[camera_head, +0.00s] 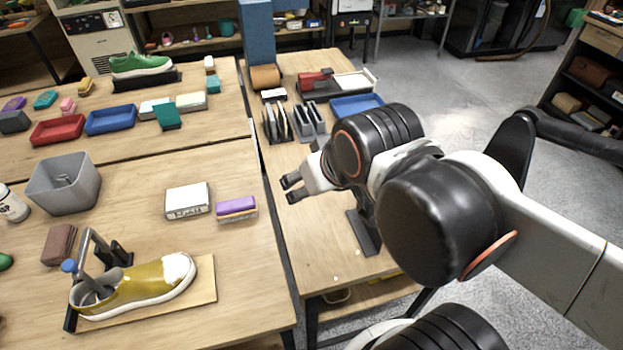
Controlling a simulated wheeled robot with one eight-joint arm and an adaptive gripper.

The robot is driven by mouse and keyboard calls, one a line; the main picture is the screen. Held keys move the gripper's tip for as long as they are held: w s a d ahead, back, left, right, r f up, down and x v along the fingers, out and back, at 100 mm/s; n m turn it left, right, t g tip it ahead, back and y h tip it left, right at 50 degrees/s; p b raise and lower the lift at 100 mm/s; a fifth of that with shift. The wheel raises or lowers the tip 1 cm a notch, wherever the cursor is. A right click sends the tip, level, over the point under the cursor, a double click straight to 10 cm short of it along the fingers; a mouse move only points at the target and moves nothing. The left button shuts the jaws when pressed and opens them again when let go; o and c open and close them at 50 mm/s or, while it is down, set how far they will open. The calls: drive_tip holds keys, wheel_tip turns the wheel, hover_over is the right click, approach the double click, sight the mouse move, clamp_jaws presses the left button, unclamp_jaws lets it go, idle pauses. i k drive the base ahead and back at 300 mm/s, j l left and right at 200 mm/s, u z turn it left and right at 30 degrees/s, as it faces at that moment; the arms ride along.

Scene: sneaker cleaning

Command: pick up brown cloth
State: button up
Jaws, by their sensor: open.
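A dark brown folded piece, which looks like the brown cloth (58,245), lies on the left table behind the mustard sneaker's heel. A grey bin stands just behind it. My gripper (289,189) is open and empty. It is above the gap side of the right table, pointing left, well to the right of the brown cloth and apart from it. Part of the right table is hidden by my arm.
A mustard sneaker (150,283) sits on a wooden board with a metal holder. A grey bin (64,187), a white block (187,201) and a purple-topped sponge (236,208) stand nearby. Upright dark racks (278,124) stand behind my gripper. The left table's middle has free room.

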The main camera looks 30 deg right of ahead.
sight(60, 243)
drive_tip(key=u, duration=1.35)
